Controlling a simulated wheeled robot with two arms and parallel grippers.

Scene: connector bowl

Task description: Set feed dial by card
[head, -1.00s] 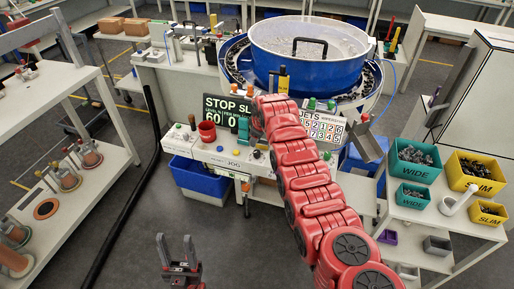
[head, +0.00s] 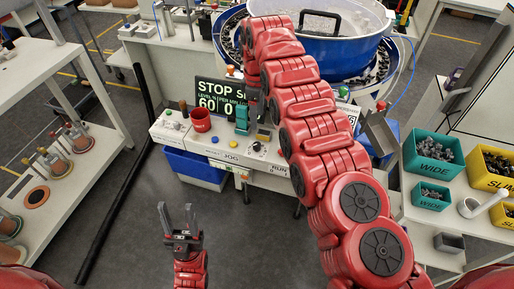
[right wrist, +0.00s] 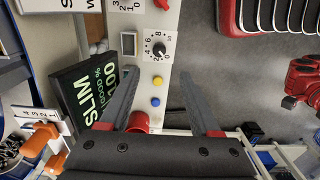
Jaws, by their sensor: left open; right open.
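A black dial knob (right wrist: 159,49) on a white numbered scale sits on the control panel (right wrist: 150,100); its exact setting is too small to read. In the head view the dial (head: 257,147) shows just left of my right arm. My right gripper (right wrist: 160,75) is open and empty, its spread fingers pointing at the panel with the dial beyond the tips. The dark display (head: 218,97) reads STOP and 60, 0 in green; the right wrist view shows SLIM on it. The JETS number card is mostly hidden behind my right arm. My left gripper (head: 180,222) is open and empty over the floor.
Teal bins (head: 432,155) and yellow bins (head: 490,168) stand at right.

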